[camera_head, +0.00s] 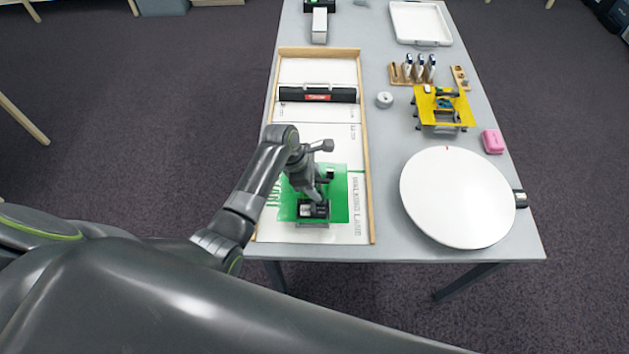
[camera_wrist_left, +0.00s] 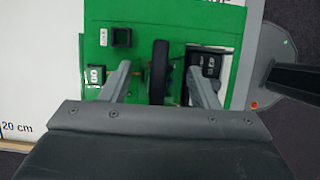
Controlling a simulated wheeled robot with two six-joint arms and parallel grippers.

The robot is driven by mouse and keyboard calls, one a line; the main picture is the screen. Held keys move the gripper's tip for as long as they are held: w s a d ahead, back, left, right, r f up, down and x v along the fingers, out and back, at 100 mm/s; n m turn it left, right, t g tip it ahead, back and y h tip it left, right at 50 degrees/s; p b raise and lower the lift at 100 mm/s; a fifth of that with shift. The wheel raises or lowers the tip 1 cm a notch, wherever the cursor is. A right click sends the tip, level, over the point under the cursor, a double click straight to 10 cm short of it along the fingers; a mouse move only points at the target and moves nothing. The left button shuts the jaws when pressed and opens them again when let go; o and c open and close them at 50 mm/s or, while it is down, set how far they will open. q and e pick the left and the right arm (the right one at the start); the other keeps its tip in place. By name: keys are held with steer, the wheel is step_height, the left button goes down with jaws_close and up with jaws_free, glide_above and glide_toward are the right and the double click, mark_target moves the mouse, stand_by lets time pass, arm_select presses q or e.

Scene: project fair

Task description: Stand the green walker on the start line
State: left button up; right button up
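The green walker (camera_head: 341,207) is a flat green plate with small dark blocks on it. It is at the near end of a white lane with wooden side rails, beneath my left gripper (camera_head: 315,194). In the left wrist view the green plate (camera_wrist_left: 140,32) lies below the fingers of my left gripper (camera_wrist_left: 158,78). The fingers are spread, with a dark upright piece (camera_wrist_left: 160,62) between them and gaps on both sides. The walker's legs and the start line are hidden or cannot be made out. My right gripper is not in view.
A black bar with a red label (camera_head: 318,94) crosses the lane (camera_head: 368,160) farther up. To the right are a white round disc (camera_head: 457,197), a yellow walker (camera_head: 458,117), a pink block (camera_head: 493,141), a tape roll (camera_head: 384,100) and a white tray (camera_head: 420,42).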

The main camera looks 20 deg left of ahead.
arm_select(q)
steer(key=shift+o, duration=0.8)
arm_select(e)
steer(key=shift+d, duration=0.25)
arm_select(q)
steer(key=shift+r, duration=0.15)
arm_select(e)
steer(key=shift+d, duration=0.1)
arm_select(q)
steer(key=v, duration=1.2)
